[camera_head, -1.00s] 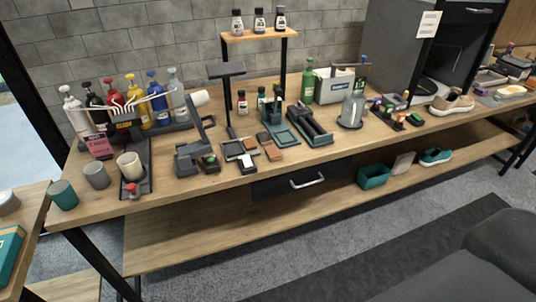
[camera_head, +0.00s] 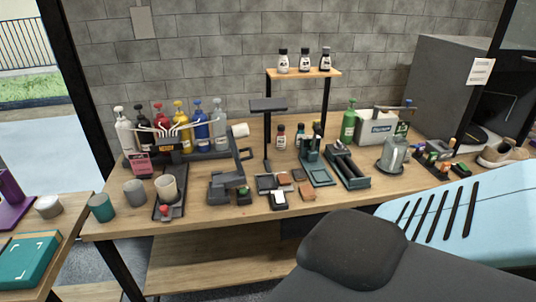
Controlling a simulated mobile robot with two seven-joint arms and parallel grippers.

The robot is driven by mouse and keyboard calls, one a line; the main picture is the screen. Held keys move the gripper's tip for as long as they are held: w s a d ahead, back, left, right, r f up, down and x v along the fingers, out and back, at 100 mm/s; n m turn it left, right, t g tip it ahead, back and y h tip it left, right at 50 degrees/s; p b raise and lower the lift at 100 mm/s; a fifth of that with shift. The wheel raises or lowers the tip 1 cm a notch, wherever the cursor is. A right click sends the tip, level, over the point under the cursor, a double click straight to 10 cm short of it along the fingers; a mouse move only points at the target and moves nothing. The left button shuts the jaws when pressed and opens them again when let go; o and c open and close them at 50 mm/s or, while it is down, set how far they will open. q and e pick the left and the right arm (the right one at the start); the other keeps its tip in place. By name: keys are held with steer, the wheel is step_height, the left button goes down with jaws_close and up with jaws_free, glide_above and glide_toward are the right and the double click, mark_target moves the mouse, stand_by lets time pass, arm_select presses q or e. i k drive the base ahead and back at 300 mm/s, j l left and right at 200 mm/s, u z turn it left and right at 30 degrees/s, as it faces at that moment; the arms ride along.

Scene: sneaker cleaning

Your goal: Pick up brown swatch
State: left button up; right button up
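Several small flat swatches lie near the front edge of the wooden bench, right of its middle. A brown swatch (camera_head: 307,191) lies nearest the edge at the right of the group. Another brownish swatch (camera_head: 284,179) and a reddish-brown one (camera_head: 299,174) lie just behind it. A dark swatch (camera_head: 267,182) lies left of these, and a black-and-white piece (camera_head: 279,200) lies in front. Which brown piece the task names, I cannot tell. Neither of my grippers shows in the view.
A grey stand (camera_head: 229,188) is left of the swatches; a teal tray (camera_head: 317,175) is right. Coloured pump bottles (camera_head: 180,124) stand at the back left. A dark rounded shape (camera_head: 350,248) and a light-blue slotted surface (camera_head: 490,215) cover the foreground right.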

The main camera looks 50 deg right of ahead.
mark_target(307, 192)
steer(key=k+l+u, duration=0.15)
steer(key=l+u, duration=0.25)
steer(key=k+l+u, duration=0.2)
steer(key=l+u, duration=0.25)
steer(key=k+l+u, duration=0.55)
steer(key=k+l, duration=0.25)
steer(key=k, duration=0.15)
steer(key=k+l+u, duration=0.1)
steer(key=k, duration=0.35)
steer(key=k+l, duration=0.3)
steer(key=k+l+u, duration=0.1)
steer(key=k, duration=0.45)
steer(key=l, duration=0.1)
